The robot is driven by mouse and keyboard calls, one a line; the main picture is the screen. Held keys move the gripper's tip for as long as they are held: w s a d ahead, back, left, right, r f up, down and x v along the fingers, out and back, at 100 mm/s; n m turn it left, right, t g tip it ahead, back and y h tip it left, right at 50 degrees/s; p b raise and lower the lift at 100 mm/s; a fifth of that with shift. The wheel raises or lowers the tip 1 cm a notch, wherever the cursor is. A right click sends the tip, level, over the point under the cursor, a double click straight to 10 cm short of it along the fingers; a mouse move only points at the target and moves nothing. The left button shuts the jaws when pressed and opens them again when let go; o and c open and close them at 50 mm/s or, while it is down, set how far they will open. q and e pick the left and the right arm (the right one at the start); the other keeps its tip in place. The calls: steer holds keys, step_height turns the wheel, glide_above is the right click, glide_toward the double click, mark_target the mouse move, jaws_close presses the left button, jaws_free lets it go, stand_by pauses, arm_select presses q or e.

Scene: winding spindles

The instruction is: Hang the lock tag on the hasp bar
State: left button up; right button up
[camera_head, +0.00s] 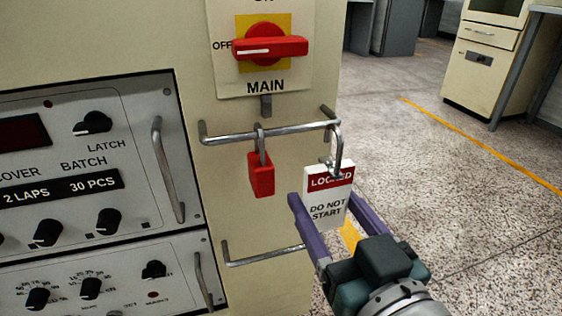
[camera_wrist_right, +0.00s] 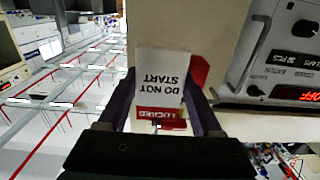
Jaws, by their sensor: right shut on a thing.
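The lock tag (camera_head: 328,208) is a white card with a red "LOCKED" band and a metal hook at its top. It hangs upright between the purple fingers of my right gripper (camera_head: 323,196), which is shut on it. The hasp bar (camera_head: 225,138) is a grey metal bar on the cabinet front below the MAIN switch. The tag's hook overlaps the bar's right end in the head view; I cannot tell whether it is around the bar. The wrist view shows the tag (camera_wrist_right: 160,80) upside down between the fingers (camera_wrist_right: 160,105). My left gripper is out of view.
A red padlock (camera_head: 261,174) hangs on the hasp bar, left of the tag. The red MAIN switch (camera_head: 270,47) is above. A lower bar (camera_head: 262,257) sits beneath. Control panels (camera_head: 85,165) with handles are at left. Open floor (camera_head: 440,160) lies to the right.

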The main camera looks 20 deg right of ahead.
steer(key=w+b, duration=0.1)
steer(key=w, duration=0.1)
steer(key=shift+w+f, duration=0.1)
steer(key=shift+w, duration=0.2)
steer(key=shift+w+b, duration=1.15)
steer(key=shift+w, duration=0.65)
steer(key=shift+w+f, duration=0.15)
steer(key=shift+f, duration=0.05)
steer(key=shift+f+b, duration=0.5)
steer(key=shift+b, duration=0.05)
steer(key=o, duration=1.3)
